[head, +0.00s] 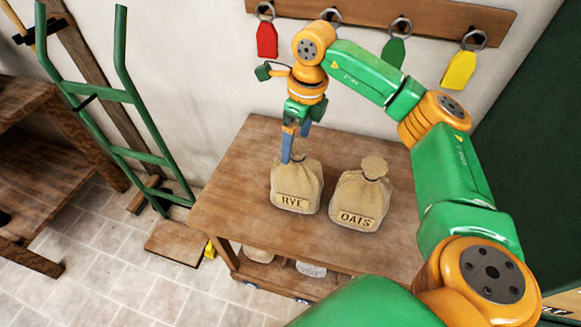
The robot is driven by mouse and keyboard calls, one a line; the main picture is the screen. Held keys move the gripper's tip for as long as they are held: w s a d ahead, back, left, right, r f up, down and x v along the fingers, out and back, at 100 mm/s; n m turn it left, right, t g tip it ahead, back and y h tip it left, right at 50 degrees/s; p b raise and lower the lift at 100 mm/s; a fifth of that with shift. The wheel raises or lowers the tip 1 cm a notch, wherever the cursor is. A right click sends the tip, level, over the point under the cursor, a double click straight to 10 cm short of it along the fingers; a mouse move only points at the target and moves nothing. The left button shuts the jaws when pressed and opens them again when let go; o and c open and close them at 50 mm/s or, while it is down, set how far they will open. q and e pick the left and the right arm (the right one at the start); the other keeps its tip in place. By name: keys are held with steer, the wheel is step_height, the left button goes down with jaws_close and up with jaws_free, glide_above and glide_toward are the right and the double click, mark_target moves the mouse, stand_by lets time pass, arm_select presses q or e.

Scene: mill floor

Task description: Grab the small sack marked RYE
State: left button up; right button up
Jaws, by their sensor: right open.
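The small sack marked RYE (297,188) stands upright on the wooden table, its label facing me. My right gripper (294,148) is directly at the top of this sack, pointing down, with its blue fingers open around or just beside the tied neck. The fingers partly hide the neck, and I cannot tell whether they touch it. A second sack, marked OATS (361,197), stands close to the right of the RYE sack. My left gripper is not in view.
The wooden table (232,195) has bare room left of the sacks. Its lower shelf holds pale sacks (311,269). A green hand truck (135,97) leans at the wall on the left. Red (267,40), green and yellow tags hang from a rack (365,14) behind my right arm.

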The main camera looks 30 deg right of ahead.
mark_target(301, 148)
steer(key=f, duration=0.2)
steer(key=f+p, duration=0.1)
steer(key=f, duration=0.1)
steer(key=shift+s+d+f, duration=0.1)
steer(key=shift+s+d, duration=0.05)
steer(key=shift+s, duration=0.25)
steer(key=shift+w+f, duration=0.3)
steer(key=shift+f, duration=0.05)
steer(key=shift+s+r, duration=0.1)
steer(key=c, duration=0.8)
jaws_close()
